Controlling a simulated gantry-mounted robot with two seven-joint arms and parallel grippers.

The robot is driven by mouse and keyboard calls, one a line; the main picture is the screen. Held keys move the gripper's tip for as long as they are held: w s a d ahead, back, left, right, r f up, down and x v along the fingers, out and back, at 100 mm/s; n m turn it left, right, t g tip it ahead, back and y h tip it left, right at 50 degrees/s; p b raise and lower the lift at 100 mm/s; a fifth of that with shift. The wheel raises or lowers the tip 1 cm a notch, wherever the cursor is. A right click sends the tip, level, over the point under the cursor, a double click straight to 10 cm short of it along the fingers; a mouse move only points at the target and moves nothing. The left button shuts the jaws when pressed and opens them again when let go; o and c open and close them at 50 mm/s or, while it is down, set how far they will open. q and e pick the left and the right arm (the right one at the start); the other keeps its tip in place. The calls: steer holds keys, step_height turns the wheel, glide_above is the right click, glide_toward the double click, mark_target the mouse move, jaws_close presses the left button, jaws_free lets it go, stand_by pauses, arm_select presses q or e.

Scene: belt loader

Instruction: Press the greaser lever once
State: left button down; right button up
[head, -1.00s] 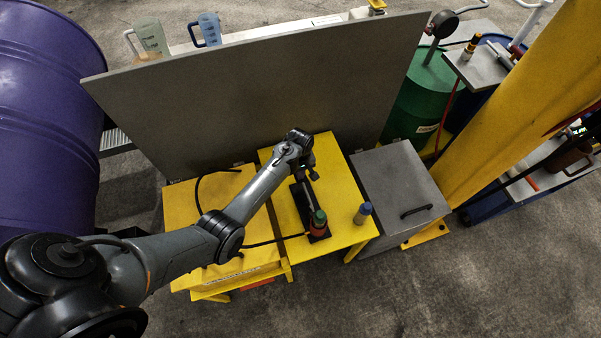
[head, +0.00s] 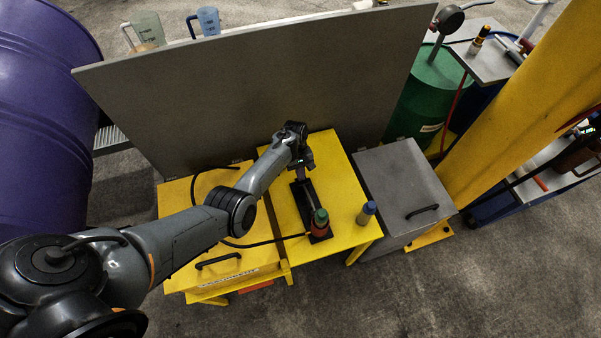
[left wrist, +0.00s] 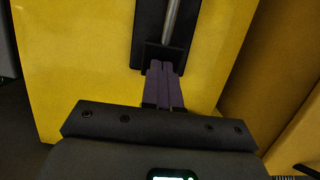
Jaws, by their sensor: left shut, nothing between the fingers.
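The greaser stands on the yellow table (head: 345,190). It has a black base plate (head: 311,196) and a red body with a green top (head: 319,222) at its near end. In the left wrist view a metal rod (left wrist: 171,20) runs along the black plate to a dark block (left wrist: 160,53); I cannot tell for sure which part is the lever. My left gripper (head: 302,176) is over the far end of the greaser. Its purple fingers (left wrist: 164,68) are shut and empty, with their tips at the dark block. Whether they touch it is unclear. My right gripper is not in view.
A blue-capped bottle (head: 366,213) stands right of the greaser. A black hose (head: 265,242) runs left from it. A tall grey panel (head: 250,95) stands behind the table. A grey box (head: 405,190) adjoins on the right, with a yellow post (head: 520,100) beyond.

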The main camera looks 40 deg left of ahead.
arm_select(q)
steer(key=a+p+v, duration=0.1)
steer(key=p+v, duration=0.4)
steer(key=v, duration=0.9)
steer(key=shift+w+f, duration=0.2)
steer(key=shift+w, duration=0.1)
steer(key=shift+a, duration=0.1)
steer(key=s+f+m+t+y, duration=0.2)
steer(key=s+m+y, duration=0.25)
steer(key=s, duration=0.55)
steer(key=s+d+r+m+t+h, duration=0.1)
steer(key=s+d+r+m, duration=0.45)
steer(key=s+d, duration=0.35)
steer(key=s+d+r+m+t+h, duration=0.1)
steer(key=s+d+r+m+t, duration=0.1)
steer(key=s+d+r+m, duration=0.5)
steer(key=s+d+r+n+p, duration=0.1)
steer(key=s+r+n+p, duration=0.2)
steer(key=r+p, duration=2.2)
steer(key=shift+r+p, duration=0.35)
steer(key=shift+p, duration=0.55)
